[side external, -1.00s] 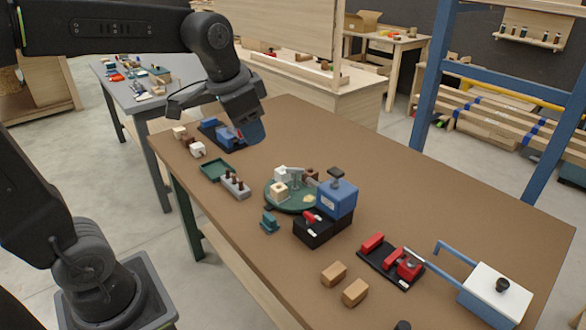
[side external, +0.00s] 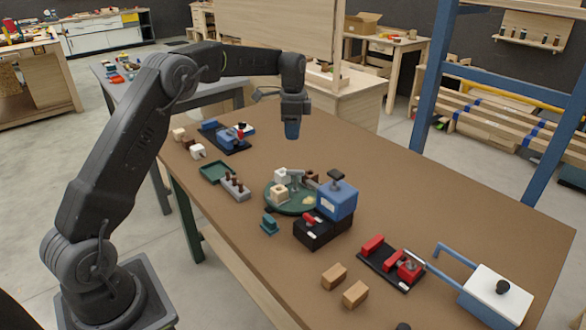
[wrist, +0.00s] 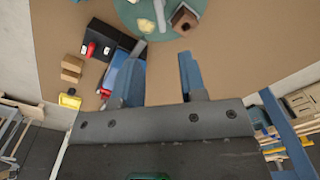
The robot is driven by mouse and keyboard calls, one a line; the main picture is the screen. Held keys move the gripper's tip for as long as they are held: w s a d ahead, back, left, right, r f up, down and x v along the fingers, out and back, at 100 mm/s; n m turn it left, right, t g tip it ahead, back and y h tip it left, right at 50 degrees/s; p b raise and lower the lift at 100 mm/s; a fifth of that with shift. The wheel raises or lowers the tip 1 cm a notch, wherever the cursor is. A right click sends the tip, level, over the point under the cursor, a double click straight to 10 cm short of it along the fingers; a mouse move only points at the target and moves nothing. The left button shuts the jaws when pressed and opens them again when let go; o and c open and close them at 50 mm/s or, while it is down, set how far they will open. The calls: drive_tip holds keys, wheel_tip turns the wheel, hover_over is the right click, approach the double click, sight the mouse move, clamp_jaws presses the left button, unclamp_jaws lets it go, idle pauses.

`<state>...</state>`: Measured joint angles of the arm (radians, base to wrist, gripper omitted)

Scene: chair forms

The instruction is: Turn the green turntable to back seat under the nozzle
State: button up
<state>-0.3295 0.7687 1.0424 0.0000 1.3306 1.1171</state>
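The green turntable (side external: 284,207) lies on the brown table, with a white block, a light wooden block (side external: 278,192) and a dark brown block (side external: 311,178) on it. A grey nozzle arm (side external: 296,177) reaches over its middle; its exact tip is hard to make out. The turntable also shows at the top of the wrist view (wrist: 190,8), with a brown block (wrist: 184,19) near its edge. My gripper (side external: 292,134) hangs above the table, behind the turntable, touching nothing. In the wrist view its two blue fingers (wrist: 160,75) stand apart with bare table between them.
A blue box on a black base (side external: 337,200) stands against the turntable's right side. A green tray (side external: 216,172) and grey peg block (side external: 235,187) lie left. Red clamps (side external: 390,262), wooden blocks (side external: 334,276) and a white-topped blue box (side external: 495,292) are in front.

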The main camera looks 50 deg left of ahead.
sight(293, 170)
wheel_tip(293, 170, down, 13)
idle(0.4)
drive_tip(key=shift+c, duration=0.4)
clamp_jaws()
